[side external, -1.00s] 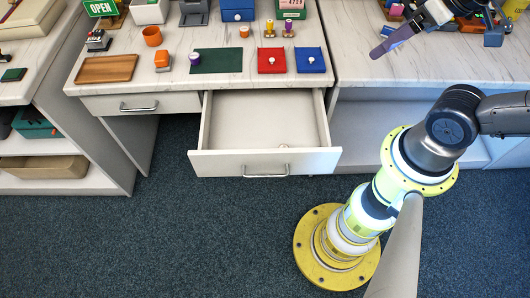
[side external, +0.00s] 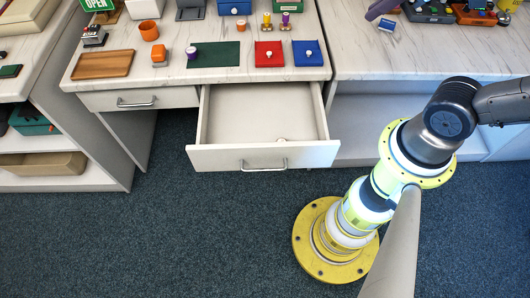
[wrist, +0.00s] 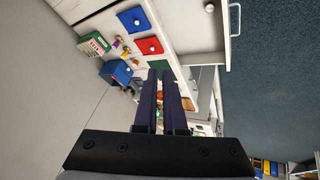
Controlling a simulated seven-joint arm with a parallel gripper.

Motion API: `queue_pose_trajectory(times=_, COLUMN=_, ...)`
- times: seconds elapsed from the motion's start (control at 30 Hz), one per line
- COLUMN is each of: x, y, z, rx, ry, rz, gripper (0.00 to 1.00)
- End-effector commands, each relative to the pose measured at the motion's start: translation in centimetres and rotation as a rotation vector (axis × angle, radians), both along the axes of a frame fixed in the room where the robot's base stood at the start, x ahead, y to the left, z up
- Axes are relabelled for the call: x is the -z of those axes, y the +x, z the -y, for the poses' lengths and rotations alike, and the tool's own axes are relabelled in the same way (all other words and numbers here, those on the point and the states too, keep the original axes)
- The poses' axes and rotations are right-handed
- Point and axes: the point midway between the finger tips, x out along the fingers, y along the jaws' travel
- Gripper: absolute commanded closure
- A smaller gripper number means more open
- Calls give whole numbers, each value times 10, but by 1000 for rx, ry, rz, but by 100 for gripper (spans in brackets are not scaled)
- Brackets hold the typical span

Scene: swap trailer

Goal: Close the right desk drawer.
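The right desk drawer is pulled well out in the side external view, its pale front (side external: 215,160) facing the room with a metal handle (side external: 263,166). A small whitish item (side external: 282,140) lies inside near the front. The drawer front also shows at the top right of the wrist view (wrist: 227,42). My gripper (wrist: 160,72) is in the middle of the wrist view, its two dark purple fingers close together with nothing seen between them.
The left drawer (side external: 109,102) is shut. On the desktop (side external: 200,77) are a wooden tray (side external: 103,64), an orange cup (side external: 149,31), a green mat (side external: 222,57), and red (side external: 269,59) and blue (side external: 308,58) squares with knobs. The floor (side external: 180,230) before the drawer is clear.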

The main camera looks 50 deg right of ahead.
Motion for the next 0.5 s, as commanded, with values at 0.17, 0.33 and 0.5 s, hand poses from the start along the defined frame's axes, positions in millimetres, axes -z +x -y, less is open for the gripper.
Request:
queue_pose_trajectory(times=0.17, x=13, y=47, z=-11, rx=-268, ry=-203, rz=-79, gripper=100)
queue_pose_trajectory(times=0.33, x=48, y=96, z=-50, rx=-617, ry=-405, rz=-178, gripper=100)
queue_pose_trajectory(times=0.5, x=107, y=125, z=-114, rx=-1007, ry=-591, rz=-280, gripper=100)
